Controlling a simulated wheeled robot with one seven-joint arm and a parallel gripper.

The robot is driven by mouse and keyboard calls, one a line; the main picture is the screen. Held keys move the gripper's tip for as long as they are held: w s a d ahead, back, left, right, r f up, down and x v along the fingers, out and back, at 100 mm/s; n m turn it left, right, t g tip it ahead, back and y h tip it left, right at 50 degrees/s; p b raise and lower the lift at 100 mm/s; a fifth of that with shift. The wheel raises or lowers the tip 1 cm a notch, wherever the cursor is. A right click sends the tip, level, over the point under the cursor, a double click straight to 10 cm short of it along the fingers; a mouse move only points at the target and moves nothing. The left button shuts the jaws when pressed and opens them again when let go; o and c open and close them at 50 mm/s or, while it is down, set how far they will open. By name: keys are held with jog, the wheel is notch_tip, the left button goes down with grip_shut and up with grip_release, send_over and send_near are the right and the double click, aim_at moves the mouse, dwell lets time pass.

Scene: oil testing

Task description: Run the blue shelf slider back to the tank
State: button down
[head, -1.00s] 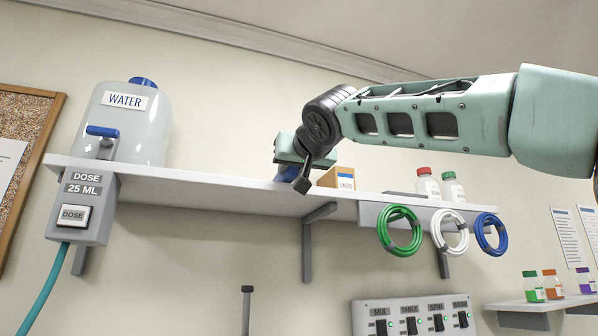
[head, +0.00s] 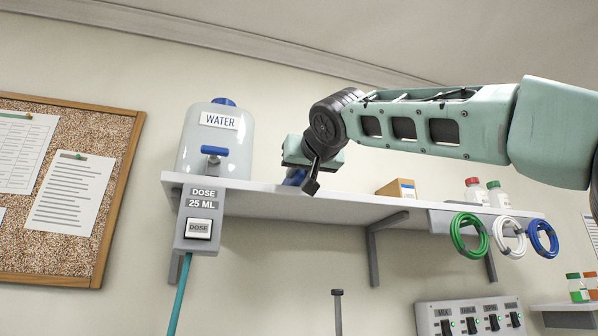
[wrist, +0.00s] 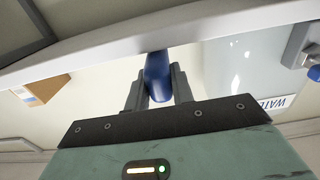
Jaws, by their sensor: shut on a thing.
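The blue shelf slider (wrist: 158,76) sits between the two fingers of my gripper (wrist: 159,90) in the wrist view. My gripper is shut on it at the shelf edge. In the head view the slider (head: 295,177) shows only as a small blue patch, mostly hidden by my gripper (head: 300,172). The white water tank (head: 217,145), with a blue cap and blue tap handle, stands at the left end of the shelf. A gap of bare shelf lies between my gripper and the tank. The tank (wrist: 245,65) also shows at the right of the wrist view.
The white shelf (head: 340,208) runs left to right. A cardboard box (head: 397,188) and two capped bottles (head: 485,192) stand right of my gripper. Green, white and blue rings (head: 503,238) hang below. The dose unit (head: 201,220) hangs at the shelf's left end.

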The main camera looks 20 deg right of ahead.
jog(key=shift+a, duration=0.25)
jog(key=c, duration=1.2)
grip_release()
jog(key=shift+a, duration=0.15)
jog(key=shift+s, duration=0.2)
jog(key=s+b, duration=0.4)
jog(key=s, duration=1.3)
